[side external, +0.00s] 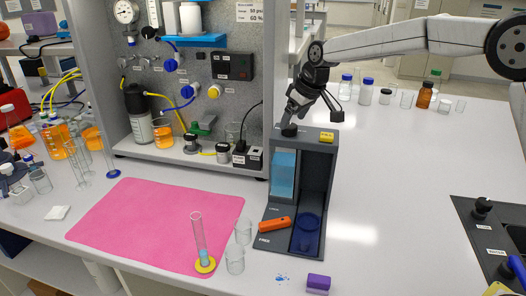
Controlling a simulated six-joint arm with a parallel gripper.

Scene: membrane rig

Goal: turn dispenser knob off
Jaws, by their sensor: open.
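The dispenser (325,168) is a dark grey stand-like box with a light blue liquid tank (284,175) on its left side. My gripper (310,110) is open above the top of the dispenser, close to the knob. I cannot tell whether a finger touches the knob or which way the knob points. An orange bar (275,224) and a dark blue round piece (306,228) are at the dispenser's base.
A pink mat (150,220) lies to the left, with a graduated cylinder (199,240) on its front edge and small beakers (235,260) beside it. A grey rig panel (205,100) stands behind left.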

